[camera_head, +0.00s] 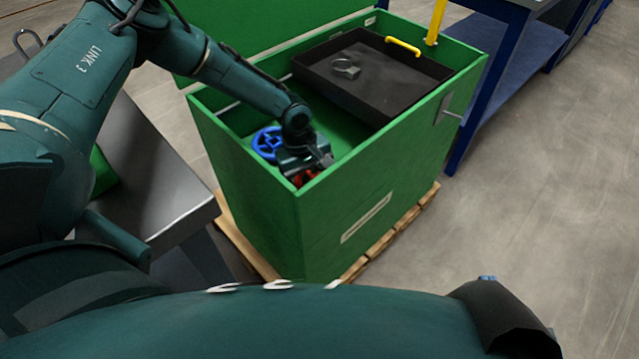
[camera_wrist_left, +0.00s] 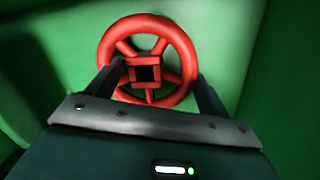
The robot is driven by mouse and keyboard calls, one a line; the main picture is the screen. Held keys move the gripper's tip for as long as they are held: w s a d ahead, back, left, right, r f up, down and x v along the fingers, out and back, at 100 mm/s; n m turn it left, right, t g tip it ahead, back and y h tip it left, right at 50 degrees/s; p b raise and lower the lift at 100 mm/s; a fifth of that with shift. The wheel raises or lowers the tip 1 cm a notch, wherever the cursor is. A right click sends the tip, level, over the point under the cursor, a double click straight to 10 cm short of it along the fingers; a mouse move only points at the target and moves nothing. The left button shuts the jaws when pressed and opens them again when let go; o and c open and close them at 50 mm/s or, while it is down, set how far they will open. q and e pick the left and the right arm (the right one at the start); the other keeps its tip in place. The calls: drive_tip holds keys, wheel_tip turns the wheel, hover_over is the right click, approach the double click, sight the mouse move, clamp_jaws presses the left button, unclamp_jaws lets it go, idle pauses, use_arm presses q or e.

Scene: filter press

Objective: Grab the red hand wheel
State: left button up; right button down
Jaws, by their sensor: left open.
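The red hand wheel (camera_wrist_left: 147,59) lies in the green crate and shows whole in the left wrist view, with spokes and a square dark hub. In the head view only a bit of its red (camera_head: 306,179) shows beneath my left gripper (camera_head: 313,172). The left gripper also shows in the left wrist view (camera_wrist_left: 161,74). It is open, one finger at each side of the wheel's hub, over or between the spokes. I cannot tell whether the fingers touch the wheel. I cannot make out the fingers of my right gripper.
The green crate (camera_head: 255,190) stands on a wooden pallet (camera_head: 400,222). In it are a blue wheel (camera_head: 266,143) just left of my left gripper and a dark tray (camera_head: 400,85) with a yellow handle and a metal ring. A grey table is left, a blue bench right.

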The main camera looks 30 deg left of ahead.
use_arm(q)
drive_tip(key=shift+c, duration=0.2)
drive_tip(key=c, duration=0.8)
drive_tip(key=shift+o, duration=0.2)
drive_tip(key=shift+r, duration=0.15)
